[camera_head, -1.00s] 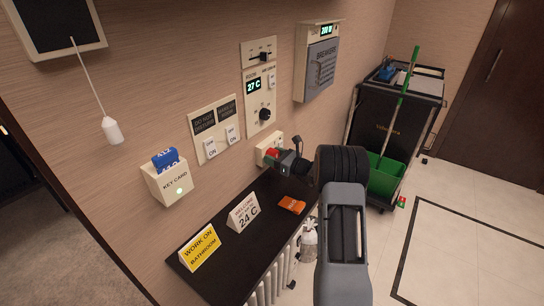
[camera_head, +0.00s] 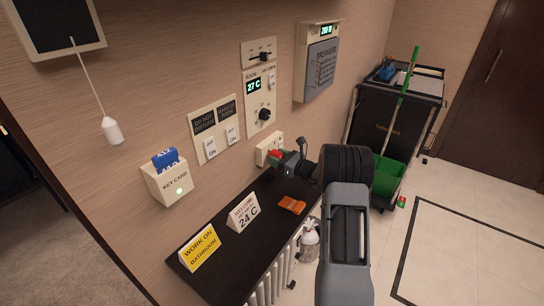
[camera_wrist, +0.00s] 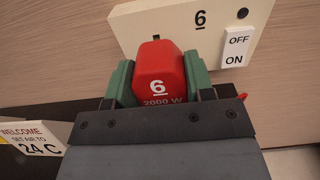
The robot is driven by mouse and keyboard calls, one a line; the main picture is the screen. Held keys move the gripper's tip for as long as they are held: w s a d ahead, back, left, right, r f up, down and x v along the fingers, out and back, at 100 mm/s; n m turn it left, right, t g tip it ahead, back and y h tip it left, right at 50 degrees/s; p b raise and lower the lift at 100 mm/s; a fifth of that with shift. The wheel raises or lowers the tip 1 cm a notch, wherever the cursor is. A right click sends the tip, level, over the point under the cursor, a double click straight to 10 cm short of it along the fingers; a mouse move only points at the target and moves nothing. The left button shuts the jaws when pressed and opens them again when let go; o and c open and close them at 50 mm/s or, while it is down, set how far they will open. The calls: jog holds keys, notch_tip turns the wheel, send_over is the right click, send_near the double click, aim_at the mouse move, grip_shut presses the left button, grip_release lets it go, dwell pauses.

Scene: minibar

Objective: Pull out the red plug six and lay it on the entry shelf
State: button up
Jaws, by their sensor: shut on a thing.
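The red plug (camera_wrist: 160,72), marked 6 and 2000 W, sits between the green finger pads of my gripper (camera_wrist: 159,78), which is shut on it. In the head view the plug (camera_head: 274,154) shows as a small red spot at the fingertips of my gripper (camera_head: 279,156), just off the wall socket plate. The cream socket plate (camera_wrist: 150,21), marked 6, with an OFF/ON switch (camera_wrist: 237,46), is behind the plug. The dark entry shelf (camera_head: 225,266) lies below, along the wall.
On the shelf stand a yellow bathroom sign (camera_head: 199,248) and a white welcome sign (camera_head: 243,212); an orange item (camera_head: 292,205) lies to their right. Bare shelf shows around them. A cleaning cart (camera_head: 388,125) stands behind.

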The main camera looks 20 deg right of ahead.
aim_at(281, 159)
jog(key=shift+v, duration=2.15)
